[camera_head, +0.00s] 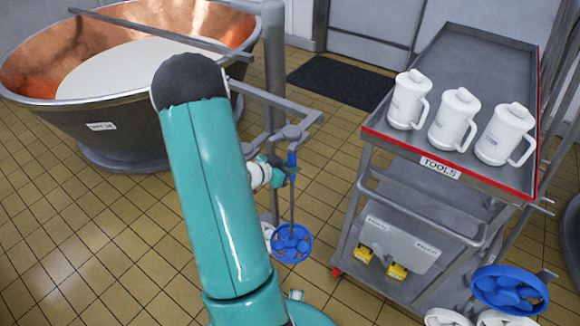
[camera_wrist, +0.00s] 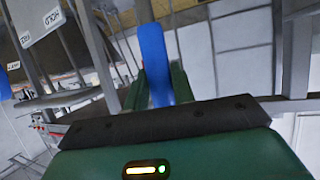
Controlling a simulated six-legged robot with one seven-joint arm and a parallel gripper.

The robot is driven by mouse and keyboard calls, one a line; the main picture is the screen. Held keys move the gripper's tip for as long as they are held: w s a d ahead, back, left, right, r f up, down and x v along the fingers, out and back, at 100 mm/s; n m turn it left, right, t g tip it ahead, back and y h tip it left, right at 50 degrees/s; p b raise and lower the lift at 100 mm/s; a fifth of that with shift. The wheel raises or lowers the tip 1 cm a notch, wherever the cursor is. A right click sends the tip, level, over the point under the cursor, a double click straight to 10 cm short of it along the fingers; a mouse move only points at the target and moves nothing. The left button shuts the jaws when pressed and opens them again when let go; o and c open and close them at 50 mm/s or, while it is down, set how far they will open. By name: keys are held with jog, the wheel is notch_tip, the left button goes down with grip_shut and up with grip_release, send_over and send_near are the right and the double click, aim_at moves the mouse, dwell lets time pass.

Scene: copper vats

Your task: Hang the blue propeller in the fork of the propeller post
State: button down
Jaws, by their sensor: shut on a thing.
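The blue propeller (camera_head: 291,243) hangs upright at the lower end of a thin grey shaft in the head view. My gripper (camera_head: 284,174) is shut on the blue grip at the shaft's upper part. In the wrist view this blue grip (camera_wrist: 153,62) stands between the green fingers of my gripper (camera_wrist: 158,88). The propeller post (camera_head: 272,95) is a grey upright behind my arm. Its grey fork (camera_head: 292,131) reaches out right at the top of the blue grip. I cannot tell whether the shaft touches the fork or sits between its prongs.
A tool cart (camera_head: 440,168) with several white jugs stands at right. Another blue propeller (camera_head: 508,290) and white ones are at its lower right. A copper vat (camera_head: 125,112) with pale contents is at left. A dark mat (camera_head: 342,82) lies behind. A white round part (camera_head: 268,231) shows beside the hanging propeller.

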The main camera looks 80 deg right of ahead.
jog(key=shift+s+d+f, duration=0.1)
jog(key=shift+d+f, duration=0.05)
jog(key=shift+d, duration=0.05)
dwell(0.6)
jog(key=c, duration=1.2)
grip_release()
jog(key=shift+o, duration=0.5)
jog(key=shift+f, duration=0.1)
jog(key=shift+a, duration=0.1)
